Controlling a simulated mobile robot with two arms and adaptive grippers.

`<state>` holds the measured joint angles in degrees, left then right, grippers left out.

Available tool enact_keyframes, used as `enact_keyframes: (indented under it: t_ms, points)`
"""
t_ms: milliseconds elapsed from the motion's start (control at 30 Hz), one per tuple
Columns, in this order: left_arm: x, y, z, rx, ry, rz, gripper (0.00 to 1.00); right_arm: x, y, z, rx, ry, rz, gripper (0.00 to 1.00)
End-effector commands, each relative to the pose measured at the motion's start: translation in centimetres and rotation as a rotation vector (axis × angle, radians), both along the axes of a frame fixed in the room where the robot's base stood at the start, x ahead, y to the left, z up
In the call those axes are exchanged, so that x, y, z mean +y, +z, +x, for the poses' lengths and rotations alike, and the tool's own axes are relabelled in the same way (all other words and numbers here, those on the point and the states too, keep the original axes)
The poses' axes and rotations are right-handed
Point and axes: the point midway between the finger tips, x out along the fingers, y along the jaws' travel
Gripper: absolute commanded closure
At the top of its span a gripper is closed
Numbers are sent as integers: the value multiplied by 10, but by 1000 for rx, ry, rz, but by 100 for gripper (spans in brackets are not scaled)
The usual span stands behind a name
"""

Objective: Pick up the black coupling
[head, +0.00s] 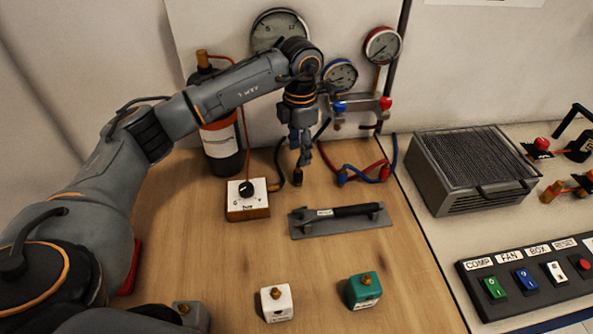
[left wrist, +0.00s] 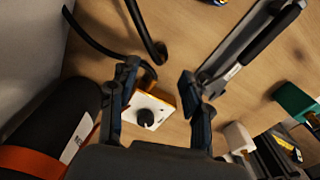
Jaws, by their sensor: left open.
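The black coupling (head: 298,179) appears to be the dark end piece of a black hose hanging from the gauge manifold, by the wooden board. In the left wrist view, a black hose end (left wrist: 160,52) shows just ahead of the fingertips. My left gripper (head: 300,152) points down above the coupling in the head view. In the left wrist view its two fingers (left wrist: 158,82) are spread, with nothing held between them. Whether the fingers stand around the coupling or only above it, I cannot tell. My right gripper is not in view.
A white-faced box with a black knob (head: 247,196) stands close left of the coupling. A dark cylinder (head: 221,145) is behind it. Red and blue hoses (head: 368,172) lie to the right. A grey plate with a black handle (head: 340,219) lies in front.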

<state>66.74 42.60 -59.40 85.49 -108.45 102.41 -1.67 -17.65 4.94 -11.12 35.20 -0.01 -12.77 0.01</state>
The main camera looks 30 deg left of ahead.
Motion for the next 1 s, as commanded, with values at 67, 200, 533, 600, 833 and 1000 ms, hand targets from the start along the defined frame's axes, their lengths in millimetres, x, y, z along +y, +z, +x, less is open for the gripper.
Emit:
enact_keyframes:
  t_ms: [67,200,533,600,833,1000]
  points:
    - [0,-14,-1,4,0,0,52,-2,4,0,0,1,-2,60]
    - [0,-31,0,1,0,-2,52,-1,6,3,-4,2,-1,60]
    - [-1,-64,-6,5,1,0,52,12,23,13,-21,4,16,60]
    - [-1,-75,-6,3,2,-1,52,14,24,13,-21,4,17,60]
    - [-1,-88,-5,-1,0,-1,52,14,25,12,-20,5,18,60]
    - [-1,-88,-5,-1,0,-1,58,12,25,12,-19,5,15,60]
